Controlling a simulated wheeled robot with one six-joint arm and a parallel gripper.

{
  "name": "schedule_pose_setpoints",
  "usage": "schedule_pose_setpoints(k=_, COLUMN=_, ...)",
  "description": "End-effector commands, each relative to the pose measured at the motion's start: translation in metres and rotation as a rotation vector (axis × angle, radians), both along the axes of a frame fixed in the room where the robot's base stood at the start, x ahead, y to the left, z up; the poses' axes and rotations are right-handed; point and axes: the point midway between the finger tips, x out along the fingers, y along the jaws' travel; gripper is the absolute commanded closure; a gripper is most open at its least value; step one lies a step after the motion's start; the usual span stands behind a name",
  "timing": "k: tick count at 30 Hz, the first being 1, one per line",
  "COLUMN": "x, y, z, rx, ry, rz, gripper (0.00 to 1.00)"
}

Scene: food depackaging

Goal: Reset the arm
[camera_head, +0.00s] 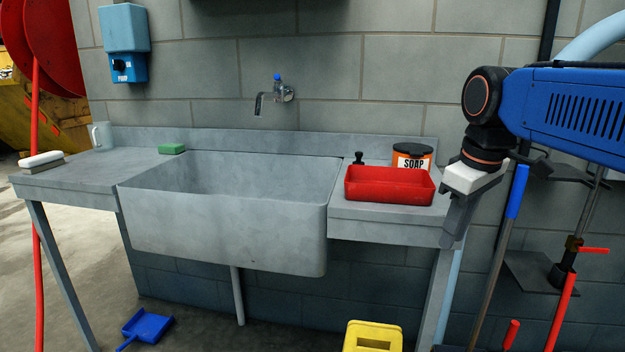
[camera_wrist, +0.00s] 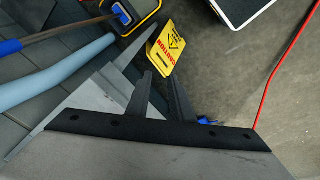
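My gripper (camera_head: 455,236) hangs from the blue arm at the right, in front of the counter's right end and to the right of the red tray. In the wrist view, its two dark fingers (camera_wrist: 159,76) stand apart with nothing held between them. In the head view the fingers overlap, so the gap does not show there.
The red tray (camera_head: 390,197) sits on the counter (camera_head: 385,232) before a soap tub (camera_head: 412,157). The sink (camera_head: 225,235) is left. A yellow caution sign (camera_wrist: 168,50) stands on the floor. Blue- and red-handled poles (camera_head: 516,195) are close right of my gripper.

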Motion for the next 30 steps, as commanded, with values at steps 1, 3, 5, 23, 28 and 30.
schedule_pose_setpoints(k=1, x=-0.015, y=-0.003, z=-0.014, rx=0.009, ry=-0.016, rz=-0.046, gripper=0.79)
schedule_pose_setpoints(k=3, x=-0.031, y=-0.006, z=-0.033, rx=0.022, ry=-0.041, rz=-0.113, gripper=0.79)
schedule_pose_setpoints(k=5, x=-0.045, y=-0.009, z=-0.050, rx=0.035, ry=-0.060, rz=-0.171, gripper=0.79)
schedule_pose_setpoints(k=23, x=-0.137, y=-0.023, z=-0.186, rx=0.156, ry=-0.203, rz=-0.569, gripper=0.79)
schedule_pose_setpoints(k=28, x=-0.137, y=-0.023, z=-0.188, rx=0.158, ry=-0.204, rz=-0.572, gripper=0.79)
schedule_pose_setpoints(k=30, x=-0.137, y=-0.023, z=-0.188, rx=0.158, ry=-0.204, rz=-0.572, gripper=0.79)
